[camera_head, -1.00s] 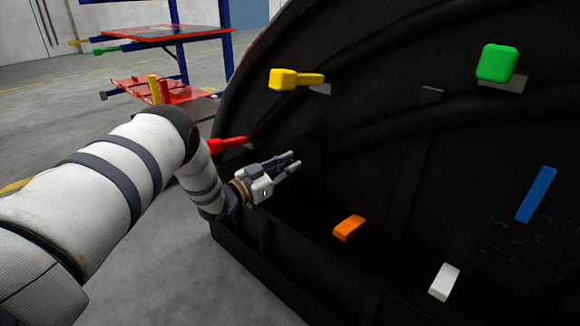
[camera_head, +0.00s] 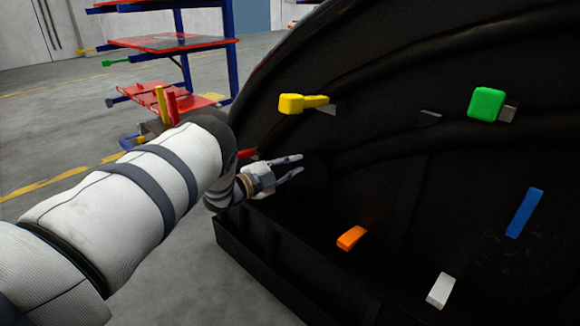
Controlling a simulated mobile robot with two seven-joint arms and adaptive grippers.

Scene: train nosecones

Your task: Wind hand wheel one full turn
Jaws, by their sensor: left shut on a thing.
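My left gripper (camera_head: 293,168) reaches in from the left to the dark inner wall of the nosecone (camera_head: 390,200). Its two pale fingers are spaced apart, with their tips at a dark round shape (camera_head: 316,172). This shape seems to be the hand wheel, but it is black on black and its rim and angle are hard to make out. The gripper is shut on it, though the contact itself is lost in shadow. My right gripper is not in view.
Around the gripper are a yellow lever (camera_head: 303,103), a green block (camera_head: 487,103), a blue bar (camera_head: 525,213), an orange block (camera_head: 351,238) and a white block (camera_head: 440,290). A red lever (camera_head: 248,153) is partly hidden by my arm. Red-shelved racks (camera_head: 165,42) stand behind.

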